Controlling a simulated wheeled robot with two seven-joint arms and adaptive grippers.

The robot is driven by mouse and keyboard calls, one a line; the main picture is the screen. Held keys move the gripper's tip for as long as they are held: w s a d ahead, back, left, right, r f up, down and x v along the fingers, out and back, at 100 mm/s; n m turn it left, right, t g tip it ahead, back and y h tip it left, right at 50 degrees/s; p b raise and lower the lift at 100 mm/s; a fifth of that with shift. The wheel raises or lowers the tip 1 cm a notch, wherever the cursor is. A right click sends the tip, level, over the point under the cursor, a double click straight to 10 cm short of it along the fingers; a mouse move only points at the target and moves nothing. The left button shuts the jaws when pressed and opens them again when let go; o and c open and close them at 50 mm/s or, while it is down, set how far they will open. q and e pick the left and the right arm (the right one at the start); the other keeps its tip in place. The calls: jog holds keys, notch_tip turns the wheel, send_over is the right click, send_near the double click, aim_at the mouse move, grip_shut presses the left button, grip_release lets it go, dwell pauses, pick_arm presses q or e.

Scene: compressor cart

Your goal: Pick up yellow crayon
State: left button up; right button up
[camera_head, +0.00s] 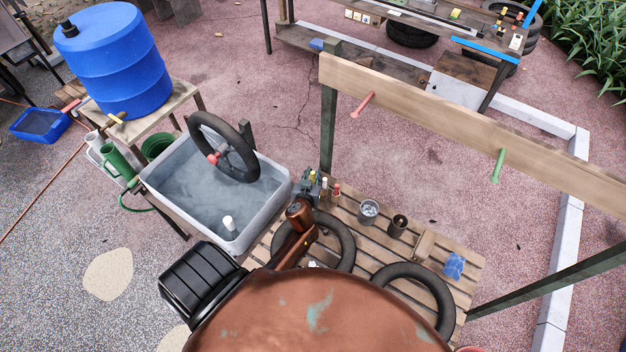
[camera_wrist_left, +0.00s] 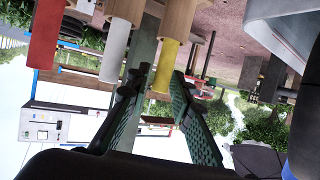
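The yellow crayon (camera_wrist_left: 166,68) stands in a wooden holder, and the left wrist view shows it upside down. A white crayon (camera_wrist_left: 115,52) and a red crayon (camera_wrist_left: 46,38) stand in a row beside it. In the head view the yellow crayon (camera_head: 313,174) is small and partly covered by my gripper. My left gripper (camera_wrist_left: 155,88) is open, with one green ridged finger on each side of the yellow crayon and a visible gap. In the head view my left gripper (camera_head: 307,185) is at the slatted table's back edge. My right gripper is not in view.
The slatted table (camera_head: 462,268) also bears a tyre (camera_head: 440,292), a metal cup (camera_head: 369,211) and a dark cup (camera_head: 397,226). A grey water tub (camera_head: 272,196) stands close on the left. A wooden beam (camera_head: 450,115) with pegs crosses behind the table.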

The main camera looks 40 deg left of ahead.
pick_arm(q)
grip_shut()
